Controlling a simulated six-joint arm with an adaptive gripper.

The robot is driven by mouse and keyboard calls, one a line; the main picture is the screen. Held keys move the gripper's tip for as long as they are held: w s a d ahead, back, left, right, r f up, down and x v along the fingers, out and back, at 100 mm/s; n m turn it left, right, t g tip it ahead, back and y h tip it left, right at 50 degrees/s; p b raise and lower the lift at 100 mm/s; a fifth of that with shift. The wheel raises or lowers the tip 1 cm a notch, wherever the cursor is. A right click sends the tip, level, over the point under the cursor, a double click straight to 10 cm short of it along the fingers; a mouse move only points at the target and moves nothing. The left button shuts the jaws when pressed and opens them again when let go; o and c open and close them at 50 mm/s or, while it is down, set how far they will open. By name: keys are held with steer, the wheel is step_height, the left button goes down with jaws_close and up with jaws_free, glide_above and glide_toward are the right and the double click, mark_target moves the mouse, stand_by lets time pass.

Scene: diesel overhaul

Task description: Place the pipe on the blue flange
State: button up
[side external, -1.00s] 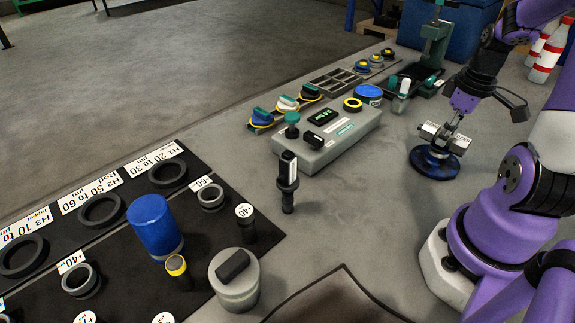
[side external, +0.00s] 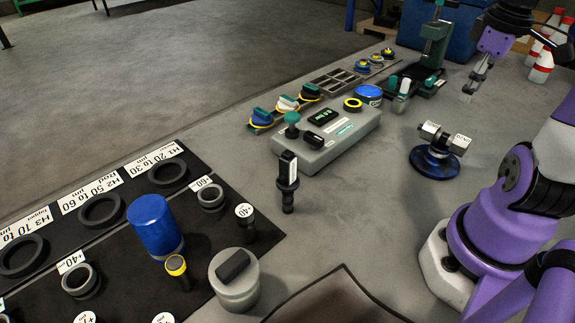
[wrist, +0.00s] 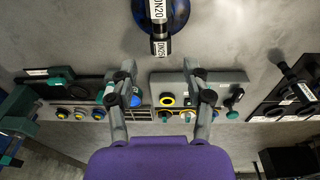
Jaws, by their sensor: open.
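A short grey pipe (side external: 445,137) with white labels lies crosswise on top of the round blue flange (side external: 436,165). In the wrist view the pipe (wrist: 158,22) shows the labels DN20 and DN25, with the blue flange (wrist: 182,14) under it at the top edge. My gripper (side external: 468,95) is above and behind the pipe in the side view, clear of it. In the wrist view my gripper (wrist: 158,75) has its fingers apart, with nothing held between them. How the pipe's underside meets the flange is hidden.
A grey control box (side external: 325,140) stands left of the flange. A green press (side external: 425,65) and a blue bin (side external: 470,35) are behind. A black mat (side external: 110,240) with rings and cylinders is at front left.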

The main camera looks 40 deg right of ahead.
steer(key=w+a+t, duration=0.2)
steer(key=w+a, duration=0.1)
steer(key=a, duration=0.7)
steer(key=w+a+t, duration=0.2)
steer(key=w+a, duration=0.1)
steer(key=a, duration=0.7)
steer(key=shift+w+a, duration=0.2)
steer(key=shift+a, duration=0.05)
